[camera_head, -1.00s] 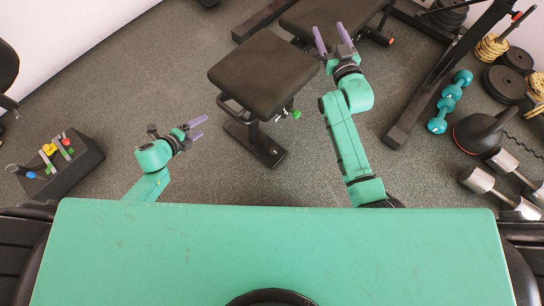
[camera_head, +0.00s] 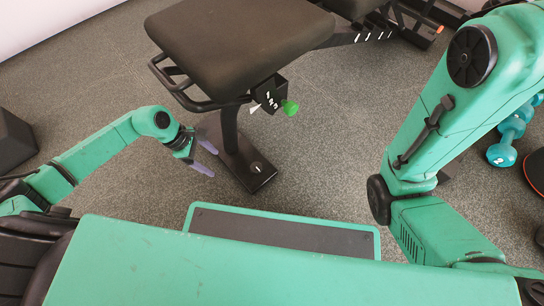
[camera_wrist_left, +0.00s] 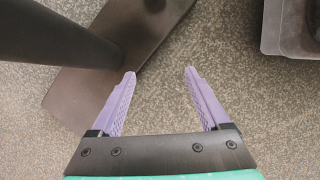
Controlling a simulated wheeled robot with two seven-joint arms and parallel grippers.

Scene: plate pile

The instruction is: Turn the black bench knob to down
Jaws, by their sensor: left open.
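The black bench (camera_head: 235,35) stands at the upper middle of the head view. Under its seat is a dark bracket (camera_head: 268,92) with white marks, a white pointer and a green knob (camera_head: 290,107). A small round black knob-like piece (camera_head: 257,168) with a white mark sits on the bench foot (camera_head: 240,178). I cannot tell for sure which part is the black knob. My left gripper (camera_head: 204,159) is open and empty, low beside the post and left of the foot. In the left wrist view its purple fingers (camera_wrist_left: 158,98) are spread over floor and foot edge. My right gripper is out of frame.
The post (camera_wrist_left: 50,35) and foot plate (camera_wrist_left: 110,60) stand close ahead of the left fingers. A black handle loop (camera_head: 180,95) juts from the seat's left side. Teal dumbbells (camera_head: 505,140) lie at right. Grey floor (camera_head: 345,125) is clear right of the bench.

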